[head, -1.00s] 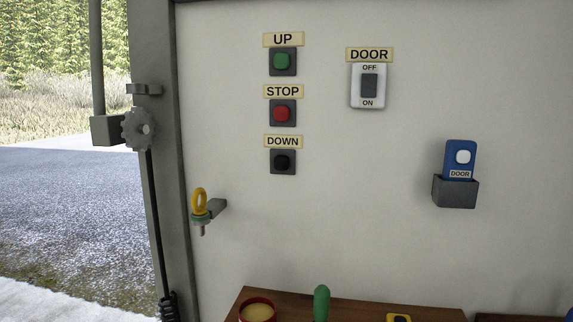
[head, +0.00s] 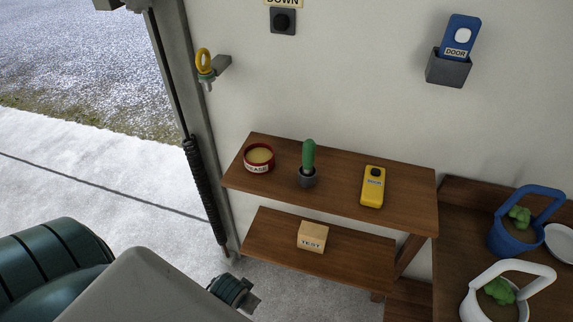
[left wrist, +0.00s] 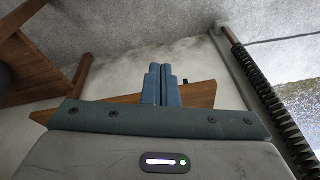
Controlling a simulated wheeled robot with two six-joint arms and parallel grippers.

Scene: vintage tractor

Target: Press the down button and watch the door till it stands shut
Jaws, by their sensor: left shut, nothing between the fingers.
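The down button (head: 282,21), black in a dark square box, is on the pale wall at the top edge of the head view. Its DOWN label (head: 284,2) is partly cut off. The doorway at the left stands open onto gravel and grass; no door panel shows. My left gripper (head: 252,303) is low in the head view, below the shelves and well away from the button. In the left wrist view its two blue fingers (left wrist: 162,84) are together and empty. My right gripper is out of view.
A wooden shelf (head: 347,190) by the wall carries a red tin (head: 259,158), a cactus (head: 308,160) and a yellow handset (head: 373,187). A TEST box (head: 312,236) sits below. A blue DOOR remote (head: 461,37) sits in a holder.

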